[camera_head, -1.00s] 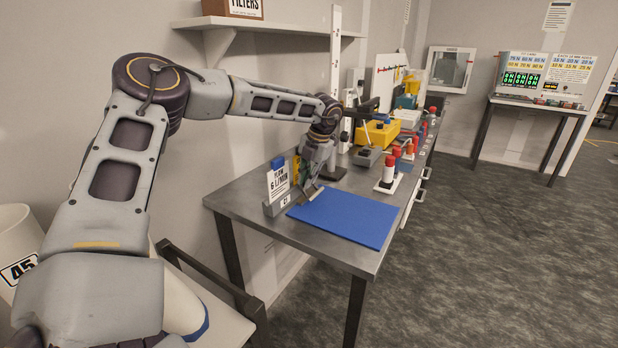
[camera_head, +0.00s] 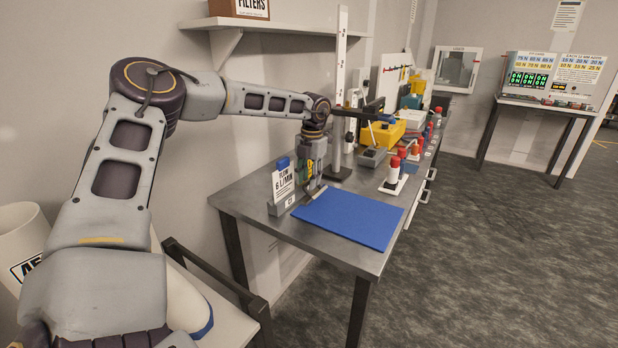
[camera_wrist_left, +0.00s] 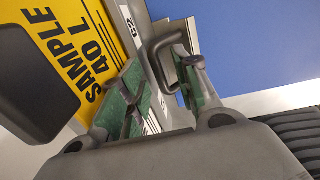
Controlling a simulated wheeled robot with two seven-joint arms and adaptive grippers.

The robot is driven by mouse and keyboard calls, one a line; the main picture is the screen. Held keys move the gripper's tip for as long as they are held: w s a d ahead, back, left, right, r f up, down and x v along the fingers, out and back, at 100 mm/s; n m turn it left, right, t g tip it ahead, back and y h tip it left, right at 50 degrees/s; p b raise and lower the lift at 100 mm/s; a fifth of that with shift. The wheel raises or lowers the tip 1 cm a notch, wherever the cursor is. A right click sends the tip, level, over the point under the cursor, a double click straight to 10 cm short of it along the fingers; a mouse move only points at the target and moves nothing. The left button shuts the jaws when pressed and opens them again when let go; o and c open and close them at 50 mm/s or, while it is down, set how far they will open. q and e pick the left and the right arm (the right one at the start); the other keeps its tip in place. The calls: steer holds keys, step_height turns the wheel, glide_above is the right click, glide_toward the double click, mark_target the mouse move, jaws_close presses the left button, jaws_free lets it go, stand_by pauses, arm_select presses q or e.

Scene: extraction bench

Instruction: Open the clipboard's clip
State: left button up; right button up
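My left gripper (camera_head: 312,190) points down at the back left of the bench, beside the white FLOW card. In the left wrist view its two green-padded fingers (camera_wrist_left: 165,88) stand apart. A dark grey bent loop (camera_wrist_left: 160,44), which looks like a clip lever, lies between and beside them; I cannot tell whether they touch it. A yellow SAMPLE 40 L card (camera_wrist_left: 75,50) is left of the fingers, by a grey holder marked C2 (camera_wrist_left: 140,45). The white FLOW 6 L/MIN card (camera_head: 283,184) stands in holder C1 (camera_head: 281,207) with a blue clip on top. My right gripper is not in view.
A flat blue mat (camera_head: 350,217) lies in front of the holders on the grey bench (camera_head: 240,190). A tall white post (camera_head: 341,80) rises behind my gripper.

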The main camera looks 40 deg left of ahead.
arm_select(q)
steer(key=shift+r, duration=0.1)
step_height(320, 180, up, 12)
steer(key=shift+d, duration=0.45)
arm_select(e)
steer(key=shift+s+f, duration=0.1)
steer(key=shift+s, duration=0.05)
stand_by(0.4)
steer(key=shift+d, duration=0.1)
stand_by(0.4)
arm_select(q)
step_height(320, 180, up, 22)
steer(key=p, duration=2.2)
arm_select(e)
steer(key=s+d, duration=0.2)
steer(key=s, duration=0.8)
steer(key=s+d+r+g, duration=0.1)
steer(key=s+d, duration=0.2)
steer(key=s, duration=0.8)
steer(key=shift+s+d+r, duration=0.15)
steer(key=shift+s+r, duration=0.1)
